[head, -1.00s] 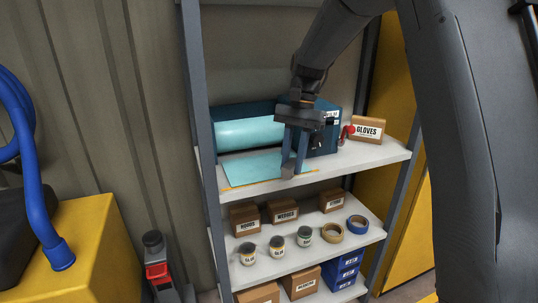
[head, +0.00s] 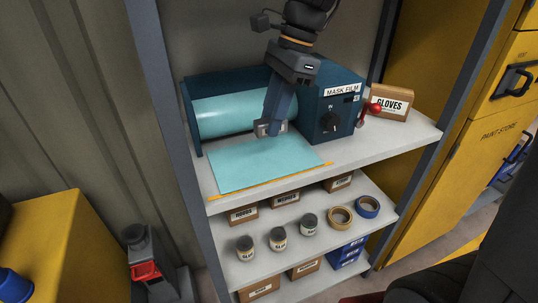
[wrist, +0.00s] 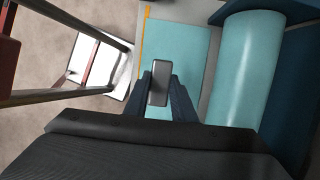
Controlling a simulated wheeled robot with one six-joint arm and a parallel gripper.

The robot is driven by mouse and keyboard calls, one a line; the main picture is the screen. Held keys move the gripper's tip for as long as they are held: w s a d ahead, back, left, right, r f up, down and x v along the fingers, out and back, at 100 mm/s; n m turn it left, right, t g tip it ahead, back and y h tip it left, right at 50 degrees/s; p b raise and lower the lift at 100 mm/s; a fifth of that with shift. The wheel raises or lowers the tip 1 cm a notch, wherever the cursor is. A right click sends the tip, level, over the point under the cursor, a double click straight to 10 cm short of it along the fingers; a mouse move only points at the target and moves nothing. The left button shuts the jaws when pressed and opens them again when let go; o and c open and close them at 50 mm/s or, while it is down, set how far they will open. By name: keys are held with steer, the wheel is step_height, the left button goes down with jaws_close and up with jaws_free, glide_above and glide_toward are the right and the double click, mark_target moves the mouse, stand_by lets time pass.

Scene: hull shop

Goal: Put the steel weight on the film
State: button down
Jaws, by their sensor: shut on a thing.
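The film is a flat teal sheet (head: 255,165) on the top shelf, pulled from a teal roll (head: 238,112) in a dark blue dispenser marked MASK FILM (head: 335,110). My gripper (head: 270,130) is over the back part of the sheet, close to the roll. It is shut on the steel weight (wrist: 159,83), a small grey block with rounded edges. In the wrist view the film (wrist: 180,45) lies beneath the weight. I cannot tell whether the weight touches the film.
A knob (head: 330,122) and a red-ended lever (head: 374,108) are on the dispenser's right. A GLOVES box (head: 390,103) stands beside it. The top shelf (head: 375,140) is bare at front right. Jars, tape rolls and boxes fill the lower shelves. Shelf posts flank the space.

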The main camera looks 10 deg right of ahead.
mark_target(267, 167)
step_height(267, 167, down, 9)
steer(key=shift+s+f+p, duration=0.1)
steer(key=shift+p, duration=0.65)
steer(key=shift+f, duration=0.1)
steer(key=c, duration=1.5)
jaws_free()
steer(key=shift+f, duration=0.1)
steer(key=b+v, duration=0.1)
steer(key=v, duration=0.6)
steer(key=shift+r, duration=0.25)
steer(key=shift+d+r, duration=0.1)
steer(key=shift+r, duration=0.1)
